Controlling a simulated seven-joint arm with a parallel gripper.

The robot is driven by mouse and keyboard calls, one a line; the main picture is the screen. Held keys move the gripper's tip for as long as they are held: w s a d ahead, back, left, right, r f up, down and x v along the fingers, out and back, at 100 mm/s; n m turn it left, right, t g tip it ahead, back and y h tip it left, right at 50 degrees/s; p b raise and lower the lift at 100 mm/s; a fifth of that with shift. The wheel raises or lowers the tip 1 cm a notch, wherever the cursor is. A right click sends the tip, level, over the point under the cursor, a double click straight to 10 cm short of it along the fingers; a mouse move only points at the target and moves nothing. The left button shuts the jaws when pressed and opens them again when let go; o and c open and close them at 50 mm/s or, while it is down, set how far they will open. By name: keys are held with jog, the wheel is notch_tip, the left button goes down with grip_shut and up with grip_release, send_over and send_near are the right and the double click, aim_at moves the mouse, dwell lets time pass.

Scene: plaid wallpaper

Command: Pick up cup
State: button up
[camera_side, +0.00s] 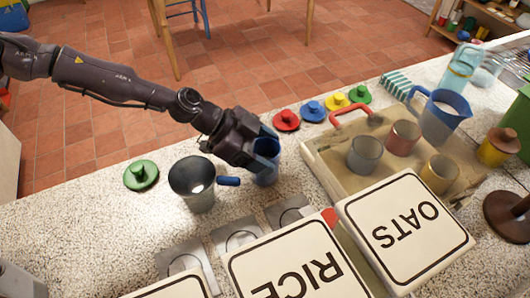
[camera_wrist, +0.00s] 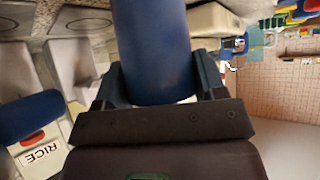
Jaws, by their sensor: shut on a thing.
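A blue cup (camera_side: 265,174) is on or just above the speckled counter in the side view, partly hidden by my gripper (camera_side: 262,150). In the wrist view the blue cup (camera_wrist: 152,50) fills the upper middle, between the two fingers of my gripper (camera_wrist: 160,85). The fingers are shut on the cup's sides. I cannot tell whether the cup's base touches the counter.
A grey pot (camera_side: 198,184) with a blue handle stands close left of the cup. A tray (camera_side: 318,165) with several cups is to the right. RICE (camera_side: 295,265) and OATS (camera_side: 406,228) boxes are in front. Several coloured lids lie behind.

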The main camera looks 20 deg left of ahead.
jog(key=shift+r, duration=1.15)
jog(key=s+a+r, duration=0.4)
jog(key=s+r, duration=0.2)
jog(key=r, duration=0.2)
jog(key=s+a+r, duration=0.4)
jog(key=s+r, duration=0.2)
jog(key=r, duration=0.2)
jog(key=s+d+f+n+t+y, duration=0.1)
jog(key=s+d+f+n+t, duration=0.2)
jog(key=s+d+f, duration=0.25)
jog(key=shift+s+a+r+n+t+y, duration=0.75)
jog(key=shift+s+r+n+t+y, duration=0.9)
jog(key=shift+r+n, duration=1.15)
notch_tip(320, 180, down, 9)
jog(key=shift+w, duration=0.2)
